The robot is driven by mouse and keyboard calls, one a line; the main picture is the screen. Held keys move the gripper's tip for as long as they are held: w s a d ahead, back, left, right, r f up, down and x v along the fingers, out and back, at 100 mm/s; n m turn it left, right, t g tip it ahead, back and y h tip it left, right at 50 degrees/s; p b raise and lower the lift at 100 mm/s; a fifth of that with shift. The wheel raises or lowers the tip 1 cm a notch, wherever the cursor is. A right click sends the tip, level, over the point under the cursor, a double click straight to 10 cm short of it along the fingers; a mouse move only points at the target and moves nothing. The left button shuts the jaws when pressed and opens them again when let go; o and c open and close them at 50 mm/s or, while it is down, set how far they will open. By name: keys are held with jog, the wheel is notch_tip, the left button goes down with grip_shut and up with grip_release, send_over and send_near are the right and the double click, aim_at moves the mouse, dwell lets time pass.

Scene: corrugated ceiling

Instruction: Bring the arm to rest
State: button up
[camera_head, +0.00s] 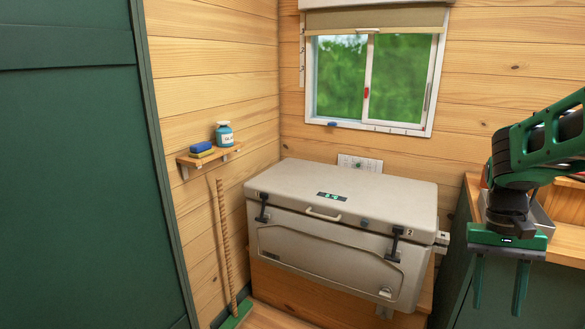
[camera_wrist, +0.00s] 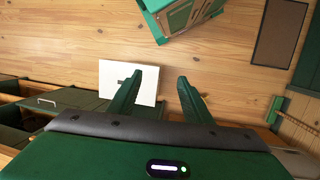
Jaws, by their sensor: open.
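My gripper (camera_head: 498,288) hangs at the right side of the head view, fingers pointing down, in front of the green counter. The arm reaches in from the right edge. In the wrist view the two green fingers (camera_wrist: 168,85) stand apart with nothing between them. Wooden floor shows beyond the fingertips.
A closed grey cooler (camera_head: 340,205) stands left of my gripper, below a window (camera_head: 370,80). A green counter (camera_head: 560,290) with a wooden top is at the right. A small shelf (camera_head: 210,156) holds a blue bottle (camera_head: 225,134) and sponges. Open floor (camera_wrist: 70,35) lies below the gripper.

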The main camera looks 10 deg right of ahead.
jog(key=s+a+t, duration=0.2)
jog(key=s+a, duration=0.3)
jog(key=s, duration=0.5)
jog(key=shift+r+n+t, duration=0.3)
jog(key=shift+n+t, duration=0.1)
jog(key=shift+a, duration=0.1)
jog(key=shift+w+f, duration=0.25)
jog(key=shift+w, duration=0.4)
